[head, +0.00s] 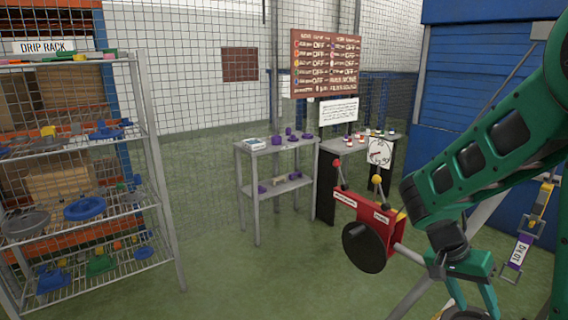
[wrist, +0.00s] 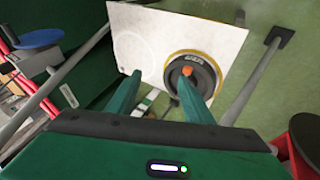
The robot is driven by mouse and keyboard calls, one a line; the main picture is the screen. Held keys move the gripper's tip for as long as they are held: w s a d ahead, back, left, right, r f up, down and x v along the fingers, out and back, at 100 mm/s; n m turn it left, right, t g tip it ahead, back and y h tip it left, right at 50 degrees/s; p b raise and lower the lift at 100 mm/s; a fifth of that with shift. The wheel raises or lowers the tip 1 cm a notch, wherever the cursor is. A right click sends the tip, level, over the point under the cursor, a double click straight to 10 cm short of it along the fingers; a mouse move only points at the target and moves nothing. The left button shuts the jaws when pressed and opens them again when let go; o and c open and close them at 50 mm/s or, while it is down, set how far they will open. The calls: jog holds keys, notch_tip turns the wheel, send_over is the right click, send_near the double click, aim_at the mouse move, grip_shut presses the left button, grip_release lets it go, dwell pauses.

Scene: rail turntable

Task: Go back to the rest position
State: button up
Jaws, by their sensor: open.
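My gripper is seen from close up in the wrist view (wrist: 161,73), its two green fingers spread apart with nothing held between them. Beyond the fingers lie a white sheet (wrist: 137,35) and a dark round disc (wrist: 189,95) with a yellowish rim and an orange knob. The right finger overlaps the disc in the picture; I cannot tell whether it touches. In the head view my green arm reaches down from the right, and its end is partly cut off by the lower edge.
A red box (head: 365,222) with levers and a dark disc (head: 365,248) stands left of my arm. A drip rack (head: 150,150) is at left, a small grey table (head: 255,200) at the back. Green floor (head: 215,255) between them is clear.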

jog(key=s+a+r+n+t+y, duration=0.1)
jog(key=s+r+n+y, duration=0.1)
jog(key=s, duration=0.6)
jog(key=s+a+r+n+t+y, duration=0.1)
jog(key=s+r+y, duration=0.3)
jog(key=s, duration=0.4)
jog(key=shift+s+r+n, duration=0.15)
jog(key=shift+r+n, duration=0.25)
jog(key=shift+n, duration=0.3)
jog(key=shift+w+f, duration=0.25)
jog(key=shift+w, duration=0.35)
